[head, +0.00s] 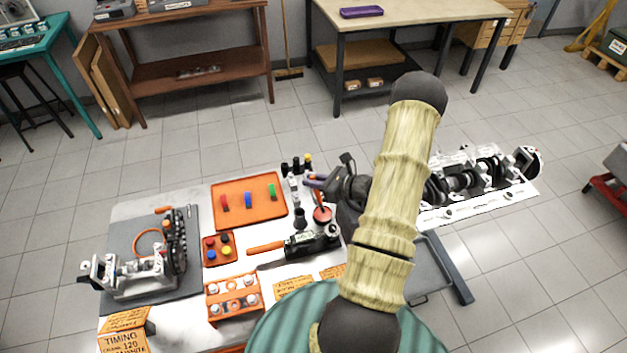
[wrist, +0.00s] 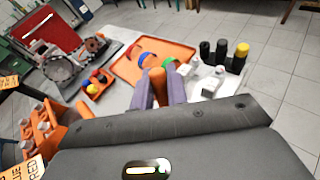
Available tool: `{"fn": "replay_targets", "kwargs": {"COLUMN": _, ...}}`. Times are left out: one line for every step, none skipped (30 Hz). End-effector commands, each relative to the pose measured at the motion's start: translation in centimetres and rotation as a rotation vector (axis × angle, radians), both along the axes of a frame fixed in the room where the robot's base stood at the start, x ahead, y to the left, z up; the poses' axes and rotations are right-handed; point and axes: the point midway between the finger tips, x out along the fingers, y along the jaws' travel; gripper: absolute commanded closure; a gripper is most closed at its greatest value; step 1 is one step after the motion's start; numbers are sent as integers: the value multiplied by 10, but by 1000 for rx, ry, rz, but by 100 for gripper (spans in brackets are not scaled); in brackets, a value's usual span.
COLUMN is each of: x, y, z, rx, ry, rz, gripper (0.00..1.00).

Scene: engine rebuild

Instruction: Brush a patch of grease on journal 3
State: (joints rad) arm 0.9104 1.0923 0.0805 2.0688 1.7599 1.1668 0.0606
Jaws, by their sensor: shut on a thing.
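My gripper (head: 316,181) is over the right end of the work table. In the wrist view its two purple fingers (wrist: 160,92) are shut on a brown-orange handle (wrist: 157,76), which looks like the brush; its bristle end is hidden. A small round pot with red on it (head: 322,214) stands just below the gripper in the head view; I cannot tell whether the brush touches it. The engine block with its dark crankshaft (head: 462,181) lies to the right, beyond my arm. My arm hides its left end, and I cannot make out which journal is number 3 or any grease on it.
An orange tray (head: 236,217) with red, blue and green pieces is left of the gripper. Several dark bottles (head: 296,165) stand behind it. A torque tool with orange handle (head: 312,242) and an orange bolt holder (head: 233,297) are nearer. A timing assembly (head: 145,268) stands far left.

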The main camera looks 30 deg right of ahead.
Motion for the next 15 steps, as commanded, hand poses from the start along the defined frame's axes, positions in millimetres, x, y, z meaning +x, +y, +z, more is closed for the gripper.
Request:
{"fn": "replay_targets", "kwargs": {"x": 0, "y": 0, "z": -1, "rx": 0, "ry": 0, "rz": 0, "gripper": 100}}
{"fn": "replay_targets", "kwargs": {"x": 0, "y": 0, "z": -1, "rx": 0, "ry": 0, "rz": 0, "gripper": 100}}
{"fn": "replay_targets", "kwargs": {"x": 0, "y": 0, "z": -2, "rx": 0, "ry": 0, "rz": 0, "gripper": 100}}
{"fn": "replay_targets", "kwargs": {"x": 0, "y": 0, "z": -2, "rx": 0, "ry": 0, "rz": 0, "gripper": 100}}
{"fn": "replay_targets", "kwargs": {"x": 0, "y": 0, "z": -2, "rx": 0, "ry": 0, "rz": 0, "gripper": 100}}
{"fn": "replay_targets", "kwargs": {"x": 0, "y": 0, "z": -3, "rx": 0, "ry": 0, "rz": 0, "gripper": 100}}
{"fn": "replay_targets", "kwargs": {"x": 0, "y": 0, "z": -3, "rx": 0, "ry": 0, "rz": 0, "gripper": 100}}
{"fn": "replay_targets", "kwargs": {"x": 0, "y": 0, "z": -3, "rx": 0, "ry": 0, "rz": 0, "gripper": 100}}
{"fn": "replay_targets", "kwargs": {"x": 0, "y": 0, "z": -4, "rx": 0, "ry": 0, "rz": 0, "gripper": 100}}
{"fn": "replay_targets", "kwargs": {"x": 0, "y": 0, "z": -4, "rx": 0, "ry": 0, "rz": 0, "gripper": 100}}
{"fn": "replay_targets", "kwargs": {"x": 0, "y": 0, "z": -4, "rx": 0, "ry": 0, "rz": 0, "gripper": 100}}
{"fn": "replay_targets", "kwargs": {"x": 0, "y": 0, "z": -5, "rx": 0, "ry": 0, "rz": 0, "gripper": 100}}
{"fn": "replay_targets", "kwargs": {"x": 0, "y": 0, "z": -5, "rx": 0, "ry": 0, "rz": 0, "gripper": 100}}
{"fn": "replay_targets", "kwargs": {"x": 0, "y": 0, "z": -5, "rx": 0, "ry": 0, "rz": 0, "gripper": 100}}
{"fn": "replay_targets", "kwargs": {"x": 0, "y": 0, "z": -6, "rx": 0, "ry": 0, "rz": 0, "gripper": 100}}
